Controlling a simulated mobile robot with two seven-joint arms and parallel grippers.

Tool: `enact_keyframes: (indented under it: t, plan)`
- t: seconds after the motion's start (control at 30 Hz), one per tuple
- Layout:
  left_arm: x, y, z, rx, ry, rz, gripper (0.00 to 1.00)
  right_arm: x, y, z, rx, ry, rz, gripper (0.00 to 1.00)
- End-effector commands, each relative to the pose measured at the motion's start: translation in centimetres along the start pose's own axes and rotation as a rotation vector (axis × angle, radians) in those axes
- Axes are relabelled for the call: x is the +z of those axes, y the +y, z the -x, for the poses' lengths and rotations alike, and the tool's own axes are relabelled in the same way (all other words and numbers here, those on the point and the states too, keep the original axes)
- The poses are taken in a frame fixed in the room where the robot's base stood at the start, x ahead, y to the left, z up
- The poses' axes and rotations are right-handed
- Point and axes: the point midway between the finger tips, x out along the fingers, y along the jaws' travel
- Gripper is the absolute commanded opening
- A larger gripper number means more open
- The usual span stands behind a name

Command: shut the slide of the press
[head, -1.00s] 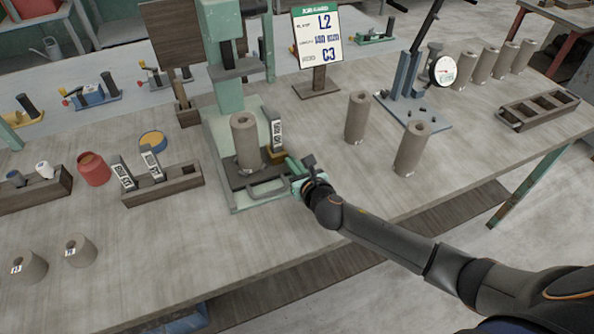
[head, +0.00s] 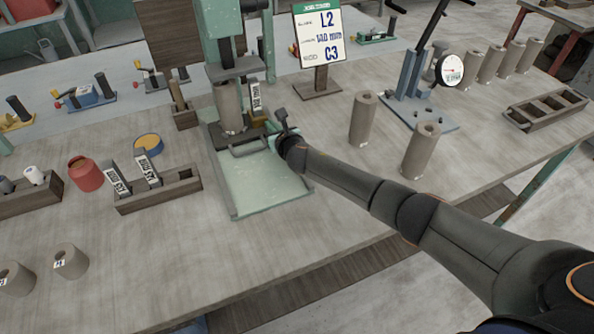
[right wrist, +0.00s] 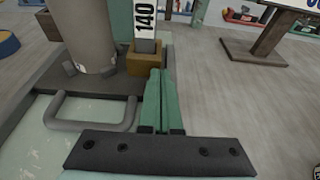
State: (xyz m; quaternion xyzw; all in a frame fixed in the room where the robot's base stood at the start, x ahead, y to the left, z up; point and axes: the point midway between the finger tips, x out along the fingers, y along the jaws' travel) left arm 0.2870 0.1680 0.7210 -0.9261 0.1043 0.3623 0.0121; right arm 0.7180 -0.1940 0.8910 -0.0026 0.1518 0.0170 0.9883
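The green press (head: 222,45) stands at the back of the bench. Its dark slide (right wrist: 105,82), with a bar handle (head: 250,148) at the front, sits far back on the pale green base (head: 260,185), under the press head. A grey clay cylinder (head: 228,105) and a gauge marked 140 (head: 256,98) in a yellowish block (right wrist: 145,60) stand on the slide. My right gripper (right wrist: 157,105) has its green fingers together, with nothing seen between them. The fingertips are at the block's front, right of the handle; I cannot tell whether they touch. My left gripper is not in view.
Two clay cylinders (head: 362,118) (head: 420,150) stand right of my arm. A sign (head: 318,32) stands behind. A blue dial stand (head: 410,75) is farther right. A wooden rack (head: 165,190), with gauges, and a red jar (head: 86,173) stand left. The front base is clear.

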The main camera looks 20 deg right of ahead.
Motion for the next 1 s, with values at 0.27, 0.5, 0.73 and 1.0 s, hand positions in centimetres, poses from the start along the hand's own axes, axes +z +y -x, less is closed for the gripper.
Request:
enact_keyframes:
  t: [0.27, 0.5, 0.73, 1.0]
  plan:
    - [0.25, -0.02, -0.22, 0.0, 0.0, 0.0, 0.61, 0.21, 0.01, -0.76, 0.0, 0.0, 0.0, 0.0]
    - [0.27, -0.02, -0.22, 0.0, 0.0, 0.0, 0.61, 0.48, -0.04, -0.87, -0.001, -0.003, -0.001, 0.0]
    - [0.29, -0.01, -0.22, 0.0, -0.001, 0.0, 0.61, 0.69, -0.07, -0.89, -0.001, -0.006, -0.001, 0.0]
    - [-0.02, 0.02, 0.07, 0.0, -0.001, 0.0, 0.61, 0.76, -0.52, -0.66, -0.001, -0.006, 0.0, 0.0]
